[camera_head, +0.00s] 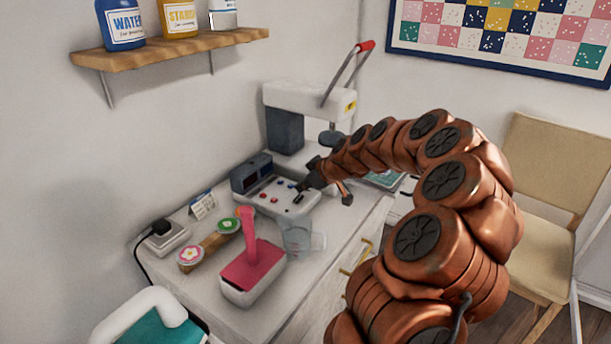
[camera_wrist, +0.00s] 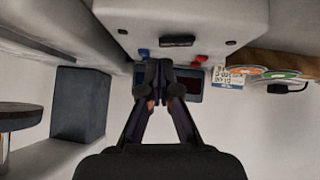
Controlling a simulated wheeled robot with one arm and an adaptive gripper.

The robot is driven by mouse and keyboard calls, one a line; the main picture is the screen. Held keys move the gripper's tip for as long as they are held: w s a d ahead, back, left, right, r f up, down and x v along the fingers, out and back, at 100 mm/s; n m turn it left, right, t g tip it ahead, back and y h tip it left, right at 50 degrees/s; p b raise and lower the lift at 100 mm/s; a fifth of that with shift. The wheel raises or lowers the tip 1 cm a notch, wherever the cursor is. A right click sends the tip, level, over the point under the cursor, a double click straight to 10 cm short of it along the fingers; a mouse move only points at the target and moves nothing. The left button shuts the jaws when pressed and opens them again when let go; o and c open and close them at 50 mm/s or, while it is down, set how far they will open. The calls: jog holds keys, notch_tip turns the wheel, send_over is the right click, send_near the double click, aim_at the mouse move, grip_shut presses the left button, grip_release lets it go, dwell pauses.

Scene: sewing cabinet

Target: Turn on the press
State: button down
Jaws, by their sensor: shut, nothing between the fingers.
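The press (camera_head: 300,97), a white machine with a dark grey column and a red-tipped lever (camera_head: 366,46), stands at the back of the cabinet top. In front of it lies a white control box (camera_head: 262,200) with a dark display (camera_head: 250,170) and small red and blue buttons. My gripper (camera_head: 301,190) is shut and empty, its tip at the box's right part. In the wrist view, my fingertips (camera_wrist: 160,68) are close to a blue button (camera_wrist: 143,53), with red buttons (camera_wrist: 200,60) to the right. I cannot tell if they touch. The fingers partly hide the display (camera_wrist: 190,88).
A pink-topped box (camera_head: 252,274), a clear cup (camera_head: 298,237), a wooden strip with round badges (camera_head: 208,248) and a plugged socket (camera_head: 164,237) stand nearer. A shelf with bottles (camera_head: 170,48) hangs above. A chair (camera_head: 540,200) is at right.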

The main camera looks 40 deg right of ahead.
jog(key=shift+f, duration=0.6)
jog(key=shift+d, duration=0.1)
jog(key=shift+w+d+f+b, duration=0.1)
jog(key=shift+f+b, duration=0.25)
jog(key=shift+b, duration=0.2)
jog(key=shift+r, duration=0.15)
jog(key=shift+s+a+r+b, duration=0.15)
jog(key=shift+a+b, duration=0.05)
jog(key=shift+a, duration=0.2)
jog(key=shift+s+a+r+b, duration=0.15)
jog(key=shift+a, duration=0.2)
